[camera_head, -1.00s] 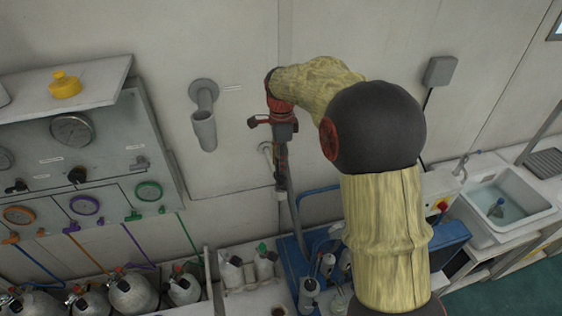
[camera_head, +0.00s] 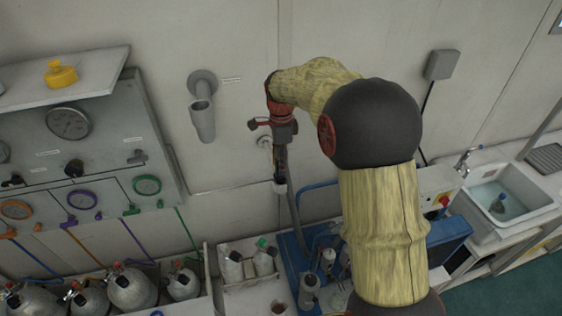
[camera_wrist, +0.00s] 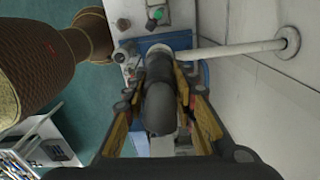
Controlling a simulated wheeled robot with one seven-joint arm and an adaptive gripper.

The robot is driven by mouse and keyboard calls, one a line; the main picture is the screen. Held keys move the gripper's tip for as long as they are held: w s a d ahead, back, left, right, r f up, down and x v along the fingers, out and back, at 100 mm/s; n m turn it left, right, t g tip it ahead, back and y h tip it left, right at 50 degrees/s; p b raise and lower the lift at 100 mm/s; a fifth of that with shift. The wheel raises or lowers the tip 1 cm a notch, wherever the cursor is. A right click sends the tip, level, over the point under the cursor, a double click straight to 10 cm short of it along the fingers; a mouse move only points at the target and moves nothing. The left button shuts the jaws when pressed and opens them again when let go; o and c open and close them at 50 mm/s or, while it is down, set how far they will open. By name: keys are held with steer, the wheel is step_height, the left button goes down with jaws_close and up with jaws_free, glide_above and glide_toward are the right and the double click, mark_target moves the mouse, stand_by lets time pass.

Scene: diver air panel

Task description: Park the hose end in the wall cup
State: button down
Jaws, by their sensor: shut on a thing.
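The wall cup (camera_head: 202,119) is a grey tube with an open top. It hangs from a round wall flange, left of my gripper in the head view. My gripper (camera_head: 280,160) points down in front of the wall, to the right of the cup and lower than its rim. It also shows in the wrist view (camera_wrist: 160,100), with its fingers on both sides of the dark, rounded hose end (camera_wrist: 158,103). It is shut on this hose end. A grey hose (camera_head: 293,212) hangs below the gripper. The gripper hides part of the hose end in the head view.
A pale bar (camera_wrist: 235,50) sticks out from a wall flange close to the held hose in the wrist view. A gauge panel (camera_head: 100,150) is left of the cup. Bare wall separates cup and gripper.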

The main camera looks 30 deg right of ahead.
steer(key=shift+f+b, duration=0.4)
steer(key=shift+f, duration=0.45)
steer(key=c, duration=1.4)
jaws_free()
steer(key=shift+r, duration=0.1)
step_height(320, 180, up, 12)
steer(key=shift+f, duration=0.1)
